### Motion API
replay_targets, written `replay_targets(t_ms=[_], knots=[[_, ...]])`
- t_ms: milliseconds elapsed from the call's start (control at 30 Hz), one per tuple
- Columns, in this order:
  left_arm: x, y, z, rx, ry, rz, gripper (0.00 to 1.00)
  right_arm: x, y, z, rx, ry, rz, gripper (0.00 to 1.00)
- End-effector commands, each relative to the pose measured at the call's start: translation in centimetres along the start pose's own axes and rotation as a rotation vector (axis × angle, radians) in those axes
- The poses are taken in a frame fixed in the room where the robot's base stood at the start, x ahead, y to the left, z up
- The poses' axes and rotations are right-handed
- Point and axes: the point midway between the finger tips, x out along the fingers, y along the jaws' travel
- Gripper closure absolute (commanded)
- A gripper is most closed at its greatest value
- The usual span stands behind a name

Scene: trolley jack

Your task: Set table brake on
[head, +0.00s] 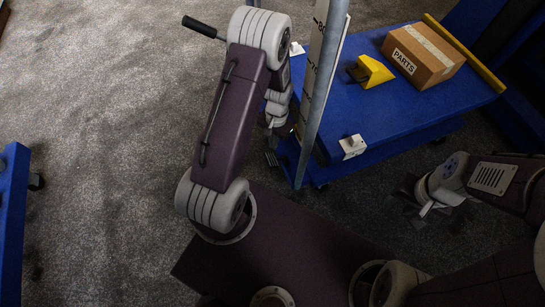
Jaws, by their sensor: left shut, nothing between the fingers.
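The blue table (385,115) is a wheeled trolley at the upper right. No part of it is clearly recognisable as the brake. My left arm reaches up and folds down at its wrist. My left gripper (272,157) points down beside the table's near left edge, shut and empty; its tips are small and dark, and I cannot tell whether they touch the table. My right gripper (424,205) hangs over the floor right of the table's near corner; its fingers are too unclear to tell open from shut.
A parts box (424,55) and a yellow wedge (374,71) lie on the table. White blocks (352,147) sit at its edge. A grey scaled post (322,90) stands at its left side. A black-gripped handle (203,27) sticks out left. Carpet at left is clear, up to a blue frame (12,215).

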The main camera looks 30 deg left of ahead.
Motion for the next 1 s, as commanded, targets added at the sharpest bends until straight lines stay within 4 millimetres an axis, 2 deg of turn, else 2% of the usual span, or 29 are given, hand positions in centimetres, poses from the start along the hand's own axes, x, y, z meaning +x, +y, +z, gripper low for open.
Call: replay_targets(t_ms=[267, 600, 733, 1000], knots=[[2.0, 0.0, 0.0, 0.0, 0.0, 0.0, 1.0, 2.2, 0.0, 0.2, 0.0, 0.0, 0.0, 0.64], [6.6, 0.0, -0.1, 0.0, 0.0, 0.0, 1.0, 7.0, 0.1, 0.7, 0.0, 0.0, 0.0, 0.64], [7.2, 0.0, 0.0, 0.0, 0.0, 0.0, 1.0, 7.7, 0.1, 0.8, 0.0, 0.0, 0.0, 0.64], [7.0, 0.0, 0.0, 0.0, 0.0, 0.0, 1.0, 7.5, 0.1, 0.8, 0.0, 0.0, 0.0, 0.64]])
